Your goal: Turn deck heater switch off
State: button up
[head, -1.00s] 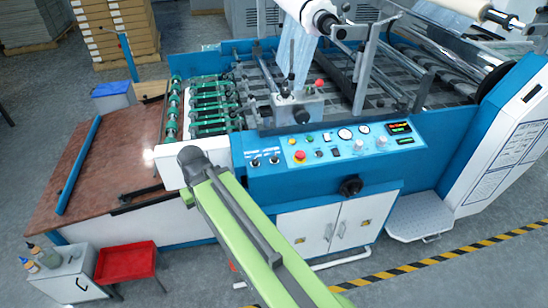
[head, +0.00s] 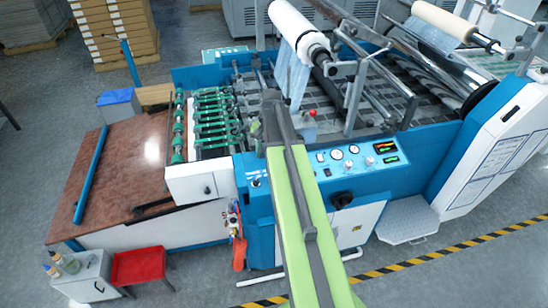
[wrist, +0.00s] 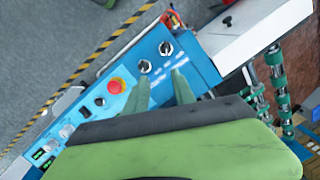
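Two black rotary switches with pale rims sit side by side on the blue control panel (wrist: 92,103) in the wrist view, one on the left (wrist: 145,66) and one on the right (wrist: 165,48). Their labels are too small to read, so I cannot tell which is the deck heater switch. My gripper (wrist: 161,75) has its two green fingers apart and empty, pointing towards the switches; contact is not clear. In the head view my arm covers the middle of the panel (head: 378,153), and my gripper is hidden.
A red emergency stop button (wrist: 116,86) and other knobs lie along the same panel. The machine's film roll (head: 300,32) and its frame stand behind the panel. An orange tool (head: 238,252) hangs at the machine's front. Striped floor tape (head: 430,263) runs across the clear floor.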

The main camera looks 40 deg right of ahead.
jog(key=s+d+r+m+p, duration=0.1)
jog(key=s+d+r, duration=0.2)
jog(key=d, duration=0.2)
jog(key=f+b, duration=0.5)
jog(key=b, duration=0.1)
jog(key=w+a+f+b, duration=0.1)
jog(key=f+b, duration=0.4)
jog(key=f, duration=0.1)
jog(key=f+b, duration=0.6)
jog(key=shift+w+a+f+b, duration=0.2)
jog(key=shift+w+a+b, duration=0.1)
jog(key=shift+w, duration=0.1)
jog(key=shift+r, duration=0.1)
jog(key=shift+r, duration=0.1)
grip_shut()
